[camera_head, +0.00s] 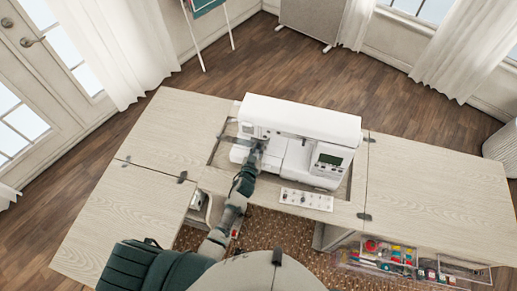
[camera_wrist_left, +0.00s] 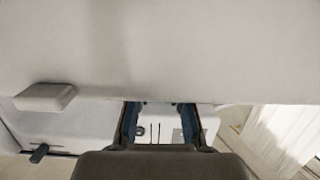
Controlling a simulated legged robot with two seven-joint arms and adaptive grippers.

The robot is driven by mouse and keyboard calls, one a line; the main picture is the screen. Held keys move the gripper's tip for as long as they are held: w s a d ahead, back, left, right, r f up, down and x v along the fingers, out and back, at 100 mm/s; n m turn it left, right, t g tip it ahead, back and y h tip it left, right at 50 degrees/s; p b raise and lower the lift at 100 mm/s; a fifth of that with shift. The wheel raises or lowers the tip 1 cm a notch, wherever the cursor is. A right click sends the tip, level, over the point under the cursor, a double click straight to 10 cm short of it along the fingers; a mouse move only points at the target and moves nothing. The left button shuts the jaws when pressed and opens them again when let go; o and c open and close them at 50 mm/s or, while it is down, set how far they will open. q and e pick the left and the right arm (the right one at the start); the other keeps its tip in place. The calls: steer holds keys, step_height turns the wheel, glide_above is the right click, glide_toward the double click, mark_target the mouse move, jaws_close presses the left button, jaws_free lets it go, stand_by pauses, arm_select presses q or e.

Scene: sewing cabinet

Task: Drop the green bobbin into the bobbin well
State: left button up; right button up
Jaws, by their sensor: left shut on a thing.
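The white sewing machine (camera_head: 300,125) stands in the cabinet's opening. My left gripper (camera_head: 258,148) is at the machine's left end, below its head, in the head view. In the left wrist view its two dark fingers (camera_wrist_left: 158,124) stand a little apart, in front of the machine's white body (camera_wrist_left: 160,50). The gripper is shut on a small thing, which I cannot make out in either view. The green bobbin cannot be told apart, and the bobbin well is hidden by the gripper or too small to see. My right gripper is out of view.
A white tray (camera_head: 306,199) with several small items lies on the cabinet's front strip (camera_head: 345,213). A clear drawer (camera_head: 385,262) with coloured sewing things stands out at the lower right. The side leaves, left (camera_head: 175,128) and right (camera_head: 437,185), are bare.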

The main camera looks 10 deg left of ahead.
arm_select(q)
steer(key=o, duration=0.8)
steer(key=shift+f, duration=0.1)
steer(key=shift+c, duration=0.2)
steer(key=shift+s, duration=0.1)
steer(key=v, duration=1.2)
steer(key=shift+d, duration=0.1)
